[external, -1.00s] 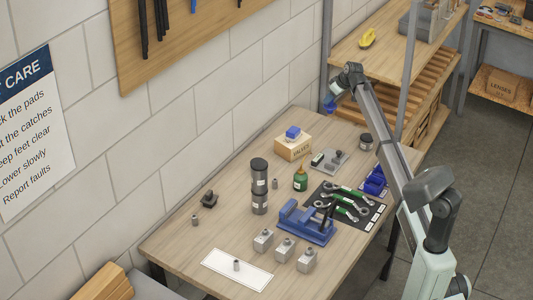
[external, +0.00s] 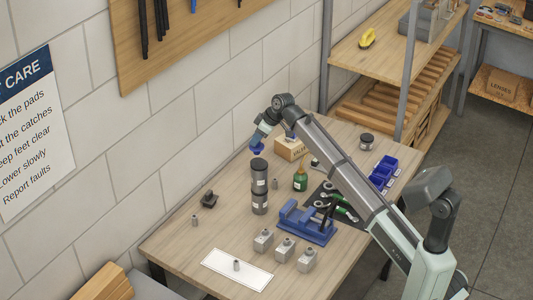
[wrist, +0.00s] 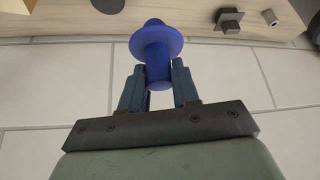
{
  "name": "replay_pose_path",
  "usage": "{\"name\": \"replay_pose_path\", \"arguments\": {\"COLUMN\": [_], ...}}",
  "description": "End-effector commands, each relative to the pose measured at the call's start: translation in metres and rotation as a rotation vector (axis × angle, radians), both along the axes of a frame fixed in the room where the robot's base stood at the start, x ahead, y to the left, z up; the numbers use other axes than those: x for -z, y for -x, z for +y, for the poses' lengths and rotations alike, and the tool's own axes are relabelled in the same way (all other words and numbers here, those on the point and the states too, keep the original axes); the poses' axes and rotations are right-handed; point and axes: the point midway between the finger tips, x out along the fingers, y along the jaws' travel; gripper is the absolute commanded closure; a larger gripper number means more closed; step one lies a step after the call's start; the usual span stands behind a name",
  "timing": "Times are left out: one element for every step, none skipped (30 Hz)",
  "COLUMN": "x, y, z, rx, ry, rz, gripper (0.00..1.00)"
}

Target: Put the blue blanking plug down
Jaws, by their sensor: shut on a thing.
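The blue blanking plug (external: 257,150) is held in my gripper (external: 260,141), in the air by the wall behind the dark stacked canisters. In the wrist view the plug (wrist: 156,42) shows a wide flange and a round stem. My gripper (wrist: 158,72) is shut on the stem, with one finger on each side. The plug is clear of the table. A white mat (external: 218,260) at the table's front bears a small grey part (external: 236,265).
Dark canisters (external: 259,185) stand below the plug. The table's left part is mostly clear, with a black part (external: 209,200).

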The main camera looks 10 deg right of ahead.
Motion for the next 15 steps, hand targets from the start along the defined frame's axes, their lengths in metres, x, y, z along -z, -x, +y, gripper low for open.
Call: {"name": "replay_pose_path", "arguments": {"x": [0.001, 0.001, 0.001, 0.001, 0.001, 0.001, 0.001, 0.001, 0.001, 0.001, 0.001, 0.001, 0.001, 0.002, 0.002], "y": [0.02, 0.03, 0.042, 0.052, 0.062, 0.075, 0.085, 0.095, 0.109, 0.119, 0.128, 0.14, 0.149, 0.157, 0.167], "z": [0.018, 0.027, 0.039, 0.048, 0.057, 0.068, 0.076, 0.084, 0.095, 0.102, 0.11, 0.118, 0.124, 0.129, 0.136], "rx": [-0.028, -0.043, -0.061, -0.076, -0.091, -0.11, -0.124, -0.138, -0.158, -0.171, -0.185, -0.201, -0.213, -0.224, -0.237], "ry": [0.0, 0.0, 0.0, 0.0, 0.0, 0.001, 0.0, 0.0, 0.0, 0.0, 0.0, 0.0, 0.0, 0.0, 0.0], "rz": [0.0, 0.0, 0.0, 0.0, 0.0, -0.001, -0.001, -0.001, 0.0, -0.002, -0.001, -0.001, -0.001, -0.001, -0.001], "gripper": [1.0, 1.0, 1.0, 1.0, 1.0, 1.0, 1.0, 1.0, 1.0, 1.0, 1.0, 1.0, 1.0, 1.0, 1.0]}}
